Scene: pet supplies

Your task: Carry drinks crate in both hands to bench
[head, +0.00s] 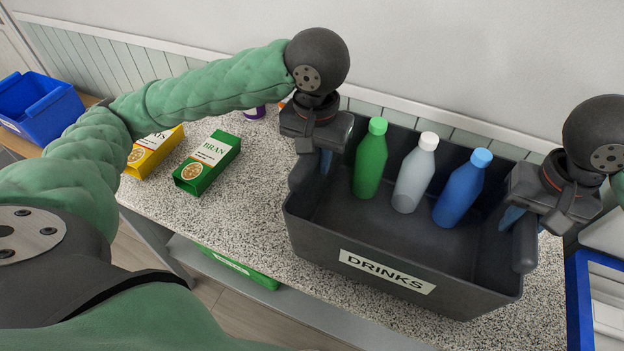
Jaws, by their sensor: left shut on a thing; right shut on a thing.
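The drinks crate (315,232) is a dark grey open box with a white DRINKS label on its front. It is over the speckled bench (255,215); I cannot tell whether it rests on it or hangs just above. Inside stand a green bottle (370,163), a clear grey bottle with a white cap (415,178) and a blue bottle (461,192). My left gripper (308,172) is shut on the crate's left wall. My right gripper (518,225) is shut on its right wall. The fingertips are partly hidden by the crate walls.
A green BRAN box (208,163) and a yellow box (152,152) lie on the bench left of the crate. A blue bin (42,110) stands far left. A blue-framed thing (597,300) is at the right edge. A green object (238,264) sits on a lower shelf. A wall runs behind.

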